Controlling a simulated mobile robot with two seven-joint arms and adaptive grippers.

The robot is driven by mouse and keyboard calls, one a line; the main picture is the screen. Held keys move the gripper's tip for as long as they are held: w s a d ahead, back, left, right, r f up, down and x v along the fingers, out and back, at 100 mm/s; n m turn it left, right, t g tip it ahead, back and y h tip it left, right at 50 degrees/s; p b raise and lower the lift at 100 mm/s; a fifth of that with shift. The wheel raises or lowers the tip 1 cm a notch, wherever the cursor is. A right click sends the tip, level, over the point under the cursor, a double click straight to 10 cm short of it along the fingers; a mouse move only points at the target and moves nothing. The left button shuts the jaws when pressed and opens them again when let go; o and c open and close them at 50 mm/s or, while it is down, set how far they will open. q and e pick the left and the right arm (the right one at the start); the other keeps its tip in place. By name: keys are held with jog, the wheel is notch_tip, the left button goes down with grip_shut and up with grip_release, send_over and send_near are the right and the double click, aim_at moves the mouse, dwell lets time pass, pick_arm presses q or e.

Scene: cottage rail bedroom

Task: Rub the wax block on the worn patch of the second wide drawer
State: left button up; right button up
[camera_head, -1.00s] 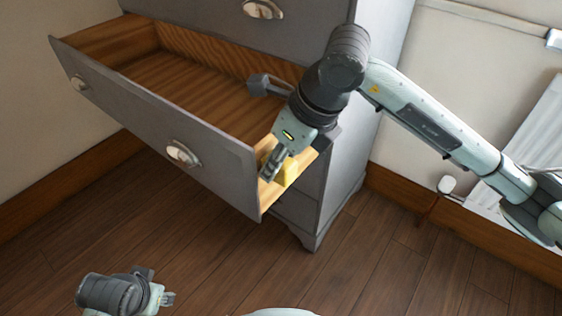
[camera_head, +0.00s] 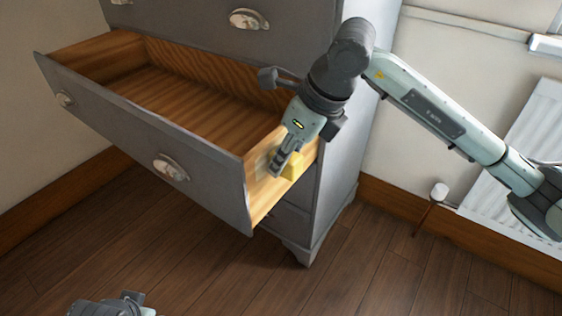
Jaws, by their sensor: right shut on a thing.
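The second wide drawer (camera_head: 125,137) of the grey dresser is pulled open, and the outer face of its wooden right side shows. A pale worn patch (camera_head: 262,163) on that side lies just behind the drawer front. My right gripper (camera_head: 284,164) is shut on the yellow wax block (camera_head: 293,166) against the drawer's side, right of the visible pale area. The fingers hide part of the block, and I cannot tell whether it touches the wood. My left gripper (camera_head: 134,302) is at the bottom left edge, mostly cut off, away from the drawer.
The dresser body (camera_head: 340,150) stands close behind my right gripper. A white radiator (camera_head: 520,150) with a valve (camera_head: 440,192) is on the wall at right. The drawer is empty where visible. The wooden floor (camera_head: 180,260) in front is clear.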

jog(key=w+d+b, duration=0.3)
jog(key=w+d, duration=0.2)
jog(key=w, duration=0.3)
jog(key=shift+d, duration=0.35)
dwell(0.8)
jog(key=shift+s+a+b, duration=0.5)
jog(key=shift+s+a, duration=0.95)
jog(key=shift+s, duration=0.5)
jog(key=shift+s+a+b, duration=0.45)
jog(key=shift+s+a, duration=1.05)
jog(key=shift+s, duration=0.45)
jog(key=shift+s+a+b, duration=0.5)
jog(key=shift+s+a, duration=0.95)
jog(key=shift+s, duration=0.5)
